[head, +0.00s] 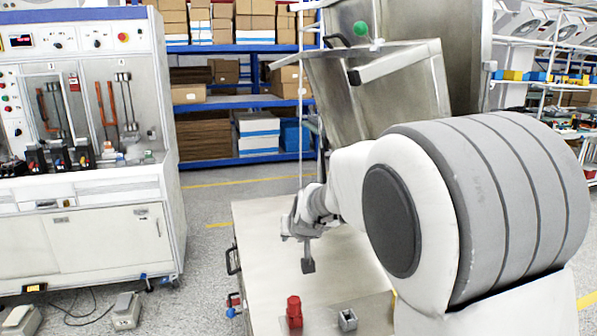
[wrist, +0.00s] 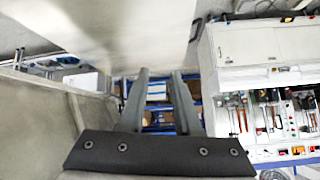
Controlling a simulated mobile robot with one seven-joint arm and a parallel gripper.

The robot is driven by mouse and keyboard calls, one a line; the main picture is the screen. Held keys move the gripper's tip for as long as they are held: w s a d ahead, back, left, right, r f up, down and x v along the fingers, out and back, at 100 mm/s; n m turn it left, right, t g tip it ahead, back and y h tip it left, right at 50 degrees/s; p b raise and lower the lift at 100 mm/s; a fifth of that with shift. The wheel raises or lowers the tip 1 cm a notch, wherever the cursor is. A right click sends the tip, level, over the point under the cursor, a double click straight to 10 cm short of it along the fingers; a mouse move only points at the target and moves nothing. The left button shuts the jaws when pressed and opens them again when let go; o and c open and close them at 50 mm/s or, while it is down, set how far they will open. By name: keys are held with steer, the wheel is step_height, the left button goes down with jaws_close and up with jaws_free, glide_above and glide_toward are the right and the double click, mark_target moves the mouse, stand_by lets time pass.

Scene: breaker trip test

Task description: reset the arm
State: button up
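My arm reaches from the right of the head view over a pale metal worktop (head: 275,240). My gripper (head: 308,266) hangs above the worktop, with its dark finger end pointing down. In the wrist view, the two grey fingers of my gripper (wrist: 160,75) stand apart with nothing between them. The gripper is open and empty. It touches no object that I can see.
A red cylindrical part (head: 294,312) and a small grey metal block (head: 347,320) stand at the worktop's front. A white test cabinet (head: 88,240) with breakers stands left. A steel housing (head: 335,110) rises behind my arm. Shelves (head: 237,105) stand behind.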

steer(key=s+d+r+g, duration=0.1)
steer(key=s+d+r, duration=0.25)
steer(key=s, duration=0.35)
steer(key=s+d+r+g, duration=0.1)
steer(key=s+d+r, duration=0.2)
steer(key=s+d, duration=0.35)
steer(key=s+d+f+g+h, duration=0.1)
steer(key=s+d, duration=0.1)
steer(key=s, duration=0.9)
steer(key=s+d+f+h, duration=0.1)
steer(key=s+d, duration=0.2)
steer(key=s, duration=0.7)
step_height(320, 180, down, 11)
steer(key=b, duration=1.1)
step_height(320, 180, up, 15)
steer(key=p, duration=1.5)
steer(key=shift+s+m, duration=0.3)
steer(key=shift+s, duration=0.15)
steer(key=shift+f, duration=0.15)
